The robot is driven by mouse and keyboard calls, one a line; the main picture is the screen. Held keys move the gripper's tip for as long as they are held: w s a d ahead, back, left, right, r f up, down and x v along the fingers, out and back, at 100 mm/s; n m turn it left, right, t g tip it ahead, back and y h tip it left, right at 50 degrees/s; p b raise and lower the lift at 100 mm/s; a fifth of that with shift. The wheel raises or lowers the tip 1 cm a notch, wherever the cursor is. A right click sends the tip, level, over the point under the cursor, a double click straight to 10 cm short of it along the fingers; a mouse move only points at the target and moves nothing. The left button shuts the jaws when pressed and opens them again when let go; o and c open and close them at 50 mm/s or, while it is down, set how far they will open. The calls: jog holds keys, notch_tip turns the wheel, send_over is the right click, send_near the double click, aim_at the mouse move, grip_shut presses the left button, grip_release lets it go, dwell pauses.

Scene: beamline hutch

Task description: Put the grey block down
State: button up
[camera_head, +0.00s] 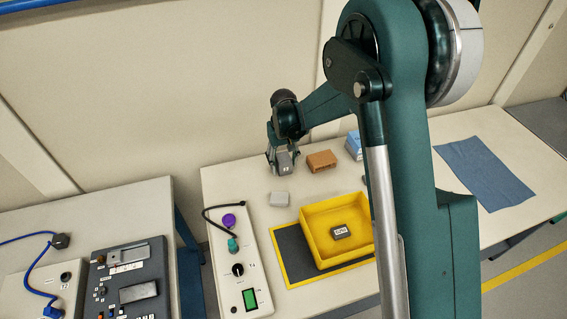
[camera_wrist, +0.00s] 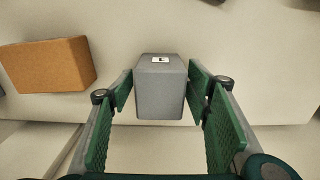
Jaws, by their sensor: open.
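The grey block (camera_wrist: 160,95) stands between the two green finger pads of my gripper (camera_wrist: 162,88) in the wrist view. It has a small white label with a dark mark. The pads lie along both sides of it, with a narrow gap visible at least on the right. In the head view my gripper (camera_head: 282,158) is low at the back of the table, with the grey block (camera_head: 285,166) between its fingers. My gripper is open. The block seems to be at the table surface, but its underside is hidden.
An orange-brown block (camera_head: 321,160) stands close beside my gripper. A pale grey block (camera_head: 279,198) is in front. A blue box (camera_head: 353,145) is partly hidden by my arm. A yellow tray (camera_head: 318,212) holds a dark labelled item (camera_head: 340,231); a control panel (camera_head: 237,268) is at left.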

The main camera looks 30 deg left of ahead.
aim_at(284, 157)
jog(key=shift+r, duration=0.15)
notch_tip(284, 157, up, 12)
jog(key=shift+p, duration=0.55)
dwell(0.5)
dwell(0.4)
